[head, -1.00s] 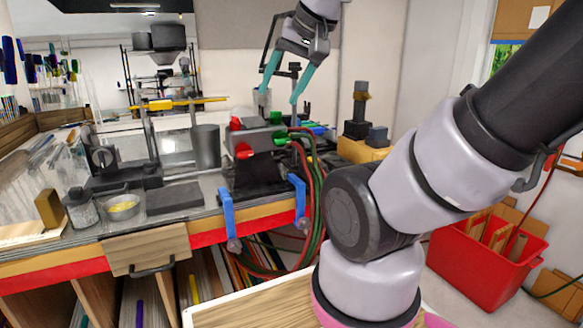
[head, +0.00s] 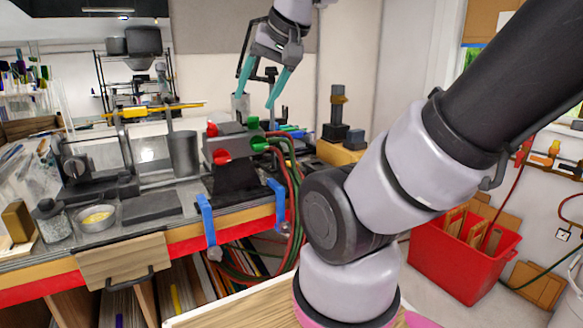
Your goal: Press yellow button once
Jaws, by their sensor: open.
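My gripper (head: 256,98) has teal fingers spread apart with nothing between them. It points down above the workbench, over the back of a grey torch (head: 237,145) with red and green knobs. A gap shows between the fingertips and the knobs. I cannot make out a yellow button in this view. A yellow block (head: 340,154) with dark parts on it stands on the bench to the right of the torch. My own arm hides part of the area in front of it.
Red and green hoses (head: 292,190) hang from the torch over the bench edge. Blue clamps (head: 206,220) grip the bench front. A lathe with a yellow bar (head: 155,109) stands left of the torch. A red bin (head: 425,260) sits on the floor at right.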

